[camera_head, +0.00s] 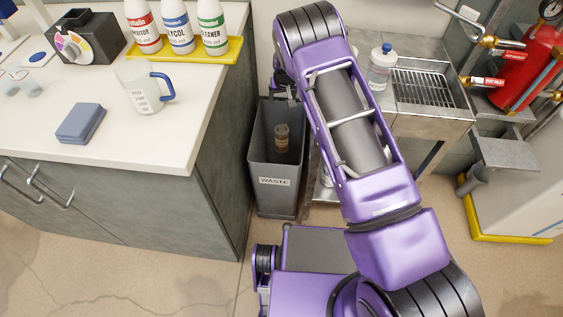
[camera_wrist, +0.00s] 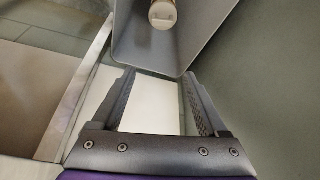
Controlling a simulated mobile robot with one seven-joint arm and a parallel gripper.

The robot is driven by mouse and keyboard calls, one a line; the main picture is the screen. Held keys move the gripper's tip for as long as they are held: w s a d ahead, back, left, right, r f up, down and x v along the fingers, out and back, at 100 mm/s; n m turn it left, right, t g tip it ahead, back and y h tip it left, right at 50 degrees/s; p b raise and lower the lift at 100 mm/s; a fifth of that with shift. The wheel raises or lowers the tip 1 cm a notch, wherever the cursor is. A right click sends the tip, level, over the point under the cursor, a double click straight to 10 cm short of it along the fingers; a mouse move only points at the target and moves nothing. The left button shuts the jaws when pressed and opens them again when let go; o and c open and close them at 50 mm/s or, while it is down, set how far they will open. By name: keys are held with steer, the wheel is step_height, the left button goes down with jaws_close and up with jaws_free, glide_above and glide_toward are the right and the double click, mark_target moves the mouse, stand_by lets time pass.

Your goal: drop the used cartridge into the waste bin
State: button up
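The grey waste bin (camera_head: 275,182), labelled WASTE, stands on the floor between the counter and the steel sink stand. The used cartridge (camera_head: 281,138), a brownish cylinder with a dark band, is inside the bin and looks roughly upright. Whether it touches the bin's bottom cannot be told. In the wrist view the cartridge's pale round end (camera_wrist: 163,14) shows at the top edge, inside the bin's walls (camera_wrist: 205,28). My gripper (camera_wrist: 159,74) is open, its two fingers apart with nothing between them, close to the bin's rim. In the head view my arm mostly hides it.
The counter (camera_head: 190,118) at left holds a measuring jug (camera_head: 143,88), blue-grey folded cloths (camera_head: 81,123) and bottles in a yellow tray (camera_head: 190,52).

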steer(key=shift+o, duration=0.2)
steer(key=shift+f, duration=0.1)
steer(key=p+v, duration=0.2)
steer(key=v, duration=1.5)
steer(key=shift+r, duration=0.3)
steer(key=shift+d, duration=0.1)
